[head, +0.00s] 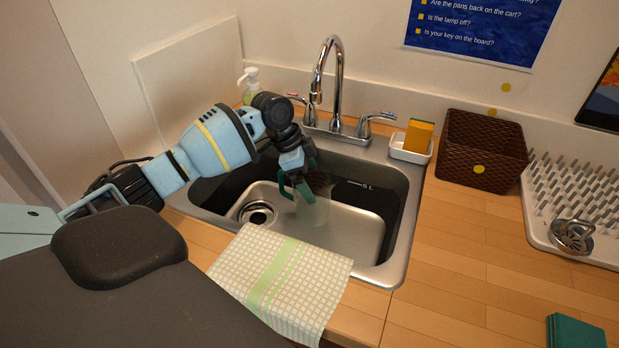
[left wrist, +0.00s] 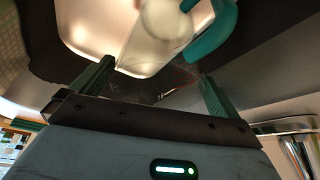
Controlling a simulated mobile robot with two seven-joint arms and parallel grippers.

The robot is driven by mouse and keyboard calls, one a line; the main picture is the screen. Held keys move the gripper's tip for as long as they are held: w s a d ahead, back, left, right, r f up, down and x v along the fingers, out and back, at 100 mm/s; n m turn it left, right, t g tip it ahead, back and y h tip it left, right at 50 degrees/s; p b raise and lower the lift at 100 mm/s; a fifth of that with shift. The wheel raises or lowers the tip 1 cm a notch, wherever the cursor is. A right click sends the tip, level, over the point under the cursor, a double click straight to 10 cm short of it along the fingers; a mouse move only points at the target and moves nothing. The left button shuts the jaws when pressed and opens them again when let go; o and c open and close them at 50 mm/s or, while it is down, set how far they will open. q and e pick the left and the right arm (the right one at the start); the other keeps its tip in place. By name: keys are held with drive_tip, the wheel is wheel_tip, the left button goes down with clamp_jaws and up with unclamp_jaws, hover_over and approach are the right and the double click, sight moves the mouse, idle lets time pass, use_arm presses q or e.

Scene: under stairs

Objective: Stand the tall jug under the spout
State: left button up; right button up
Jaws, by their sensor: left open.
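The tall jug (head: 316,212) looks clear and pale and is in the sink (head: 352,224), hard to make out behind my left gripper. In the left wrist view its pale round body (left wrist: 175,22) shows with a teal handle (left wrist: 212,38) beside it. The chrome spout (head: 316,97) arches over the back of the sink, above and behind the gripper. My right gripper is out of view.
A checked towel (head: 280,280) drapes over the front edge. A soap bottle (head: 249,88) stands behind the left arm. A sponge holder (head: 410,148), a brown basket (head: 484,150) and a drying rack (head: 580,190) are to the right.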

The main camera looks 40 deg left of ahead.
use_arm(q)
drive_tip(key=v, duration=1.1)
drive_tip(key=shift+r+p, duration=0.25)
drive_tip(key=shift+p, duration=0.1)
drive_tip(key=shift+s, duration=0.1)
